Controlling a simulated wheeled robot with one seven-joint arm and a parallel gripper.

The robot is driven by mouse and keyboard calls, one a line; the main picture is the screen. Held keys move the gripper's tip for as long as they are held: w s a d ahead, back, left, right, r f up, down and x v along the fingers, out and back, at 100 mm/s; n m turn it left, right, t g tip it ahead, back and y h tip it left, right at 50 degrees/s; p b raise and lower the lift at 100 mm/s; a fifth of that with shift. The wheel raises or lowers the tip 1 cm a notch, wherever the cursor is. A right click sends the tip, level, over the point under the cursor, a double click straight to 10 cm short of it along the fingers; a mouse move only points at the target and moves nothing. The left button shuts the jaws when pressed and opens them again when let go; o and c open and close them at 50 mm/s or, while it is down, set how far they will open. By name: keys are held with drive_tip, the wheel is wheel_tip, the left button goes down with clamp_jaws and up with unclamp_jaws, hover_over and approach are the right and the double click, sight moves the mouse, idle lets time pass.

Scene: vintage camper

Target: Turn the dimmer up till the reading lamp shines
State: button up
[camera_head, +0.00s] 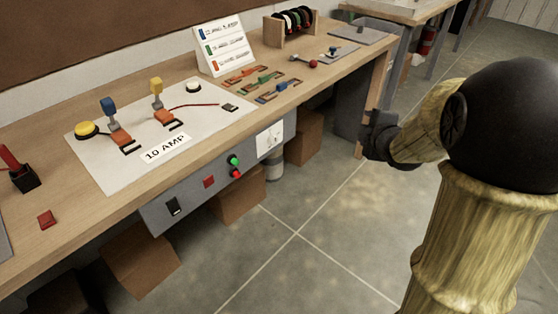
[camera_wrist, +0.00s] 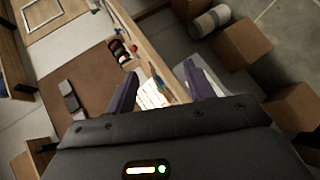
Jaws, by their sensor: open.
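I cannot make out a dimmer knob or a reading lamp for certain in either view. A grey control panel (camera_head: 222,178) under the bench's front edge bears a black rocker switch (camera_head: 173,206), a red switch (camera_head: 208,181), a green button (camera_head: 233,160), a red button (camera_head: 236,174) and a white plate (camera_head: 269,138) whose details are too small to tell. My gripper (camera_head: 376,136) is right of the bench in the head view, apart from the panel. In the wrist view my gripper (camera_wrist: 160,88) has its two dark fingers spread, with nothing held between them.
The wooden bench (camera_head: 60,190) carries a white board (camera_head: 110,180) with blue- and yellow-handled switches, a label card (camera_head: 222,45) and a spool rack (camera_head: 290,22). Cardboard boxes (camera_head: 140,258) stand beneath. The tiled floor (camera_head: 310,255) in front is clear.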

sight(276, 142)
drive_tip(key=w+a+f+n+g+y+b, duration=0.1)
drive_tip(key=a+f+n+y+b, duration=0.3)
drive_tip(key=n+b, duration=0.8)
drive_tip(key=w+a+f+n+g+y+b, duration=0.1)
drive_tip(key=w+a+f+n+y+b, duration=0.1)
drive_tip(key=a+f+n+y+b, duration=0.3)
wheel_tip(276, 142, down, 8)
drive_tip(key=n+y+b, duration=0.4)
drive_tip(key=n+b, duration=0.3)
drive_tip(key=n, duration=0.3)
drive_tip(key=shift+w+f+n+g, duration=0.2)
drive_tip(key=shift+n+g, duration=0.1)
drive_tip(key=shift+n, duration=0.1)
drive_tip(key=b+x, duration=0.4)
drive_tip(key=x, duration=1.3)
drive_tip(key=shift+a+r, duration=0.25)
drive_tip(key=shift+c, duration=0.4)
